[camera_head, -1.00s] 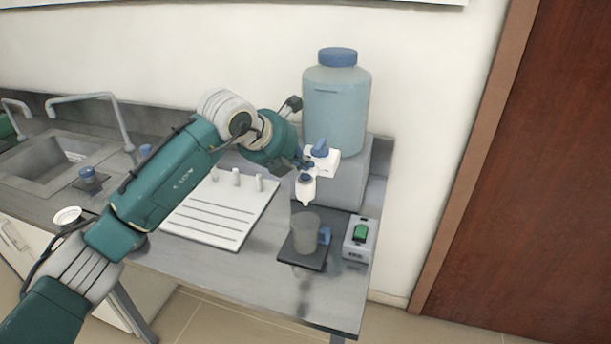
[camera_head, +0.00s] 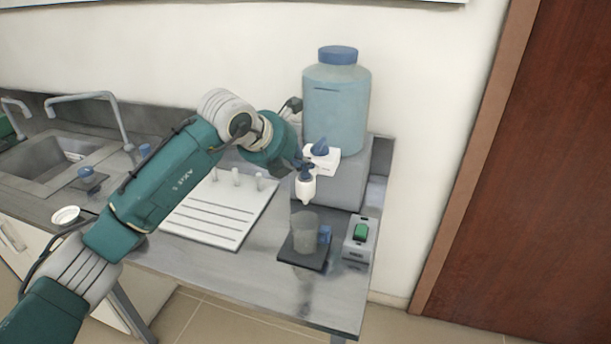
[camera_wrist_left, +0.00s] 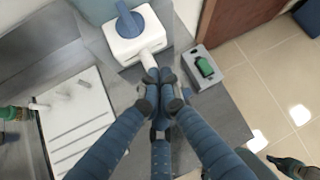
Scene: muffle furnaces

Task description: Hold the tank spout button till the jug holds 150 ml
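The tank (camera_head: 336,112), pale blue with a blue lid, stands on a grey block at the back. Its white spout (camera_head: 306,189) points down above the jug (camera_head: 305,232). The jug is grey and translucent, with a blue handle, and stands upright on a dark plate (camera_head: 314,260). No liquid level can be read in it. My left gripper (camera_head: 304,167) is shut and empty, its fingertips down at the blue button on top of the spout. In the left wrist view the closed fingertips (camera_wrist_left: 165,76) cover the button and hide the jug.
A grey box with a green switch (camera_head: 361,232) stands right of the jug. A white rack board (camera_head: 215,212) with pegs lies to the left, under my arm. A sink (camera_head: 50,160) is farther left. A dark green part at the wrist view's lower right may be my right gripper.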

